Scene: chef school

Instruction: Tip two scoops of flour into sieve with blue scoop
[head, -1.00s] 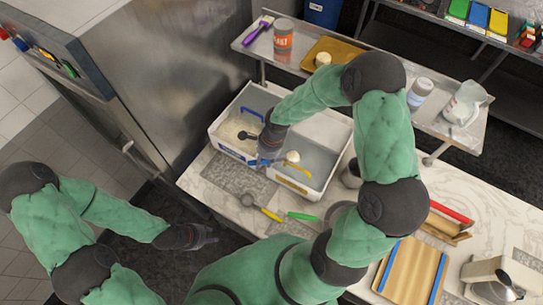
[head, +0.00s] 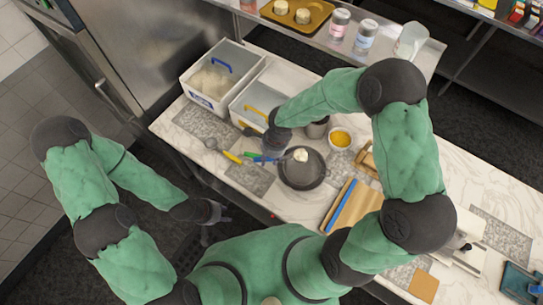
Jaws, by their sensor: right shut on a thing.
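My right gripper (head: 264,148) is shut on the blue scoop (head: 264,159) by its handle. The scoop carries a white mound of flour (head: 300,155) over the far part of a dark round vessel (head: 304,178) on the counter; I cannot tell from here whether this is the sieve. The flour bin (head: 201,98), a white box with a blue handle and pale flour inside, stands at the far left of the counter. My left gripper (head: 226,212) looks open and empty, low in front of the counter.
A second bin with a yellow handle (head: 256,111) adjoins the flour bin. A grey container (head: 317,129) and a bowl of yellow contents (head: 340,138) stand behind the vessel. Green- and yellow-handled tools lie left of it; a wooden board (head: 350,207) lies right.

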